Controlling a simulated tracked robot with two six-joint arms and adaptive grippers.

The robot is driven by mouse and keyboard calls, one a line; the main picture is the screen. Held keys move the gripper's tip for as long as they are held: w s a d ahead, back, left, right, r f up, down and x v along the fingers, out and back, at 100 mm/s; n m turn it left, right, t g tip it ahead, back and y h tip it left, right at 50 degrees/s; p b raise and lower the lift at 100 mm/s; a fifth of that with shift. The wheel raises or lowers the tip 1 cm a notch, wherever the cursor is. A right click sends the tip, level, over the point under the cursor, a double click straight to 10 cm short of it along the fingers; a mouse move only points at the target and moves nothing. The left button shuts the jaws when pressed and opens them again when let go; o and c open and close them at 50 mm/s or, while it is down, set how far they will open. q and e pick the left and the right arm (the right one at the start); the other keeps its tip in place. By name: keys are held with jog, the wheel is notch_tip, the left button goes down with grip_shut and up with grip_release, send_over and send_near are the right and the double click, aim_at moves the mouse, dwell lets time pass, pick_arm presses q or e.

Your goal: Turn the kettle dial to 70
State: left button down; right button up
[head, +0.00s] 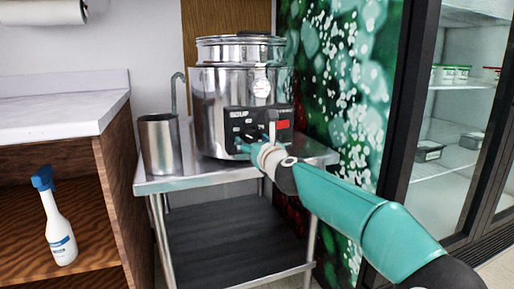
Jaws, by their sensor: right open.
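The kettle (222,100) is a round steel soup kettle with a lid, standing upright on a steel table. Its black control panel (236,120) faces me, with the word SOUP and a red patch on the right. My right gripper (250,142) is open at the lower part of the panel, in front of the kettle. The dial is mostly hidden by the gripper, and I cannot read its setting. I cannot tell whether the fingers touch it. My left gripper is not in view.
A steel canister (159,146) with a ladle handle stands left of the kettle on the steel table (180,183). A wooden counter (62,110) with a spray bottle (59,228) on its shelf is at the left. A glass-door fridge (455,120) is at the right.

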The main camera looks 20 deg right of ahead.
jog(key=s, duration=1.2)
jog(key=shift+d, duration=0.2)
jog(key=shift+f, duration=0.1)
jog(key=shift+d, duration=0.1)
